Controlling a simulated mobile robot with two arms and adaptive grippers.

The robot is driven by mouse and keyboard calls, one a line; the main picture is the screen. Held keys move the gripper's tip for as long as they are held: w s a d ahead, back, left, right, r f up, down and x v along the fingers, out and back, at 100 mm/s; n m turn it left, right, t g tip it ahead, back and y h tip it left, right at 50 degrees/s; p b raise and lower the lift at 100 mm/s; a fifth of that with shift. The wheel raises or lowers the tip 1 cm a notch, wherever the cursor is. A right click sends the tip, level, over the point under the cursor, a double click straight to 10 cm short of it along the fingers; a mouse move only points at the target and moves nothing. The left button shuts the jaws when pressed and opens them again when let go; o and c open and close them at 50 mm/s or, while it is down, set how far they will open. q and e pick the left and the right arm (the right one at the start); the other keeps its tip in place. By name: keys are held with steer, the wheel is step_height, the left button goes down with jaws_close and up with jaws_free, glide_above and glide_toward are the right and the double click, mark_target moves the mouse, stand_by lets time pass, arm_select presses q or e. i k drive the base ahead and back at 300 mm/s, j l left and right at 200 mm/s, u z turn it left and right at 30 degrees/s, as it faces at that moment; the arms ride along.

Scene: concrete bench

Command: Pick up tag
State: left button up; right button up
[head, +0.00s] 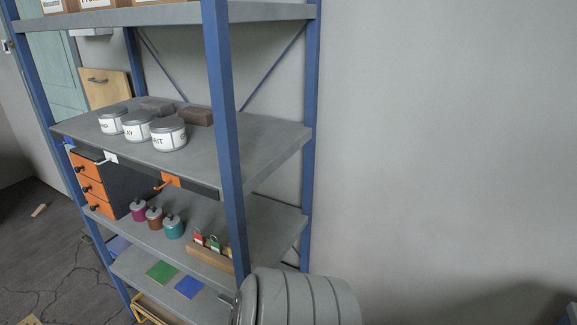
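Several small coloured tags stand in a low wooden holder (208,256) on the shelf below the concrete bench top. I make out a red tag (198,239), a green tag (214,246) and a yellowish one at the right, partly hidden by the blue post. Along the bench's front edge are hooks with coloured plates: a blue plate (69,141), a white plate (110,157) and an orange plate (171,180). Which tag the task means is not clear from this view. Neither of my grippers can be made out.
Three labelled tins (169,134) and dark bricks (195,116) stand on the bench top. Orange drawers (90,188) and three small coloured jars (173,228) are below. A blue post (226,140) stands in front. A grey ribbed form (305,298) fills the bottom centre.

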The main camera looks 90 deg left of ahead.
mark_target(198, 238)
steer(key=u, duration=3.45)
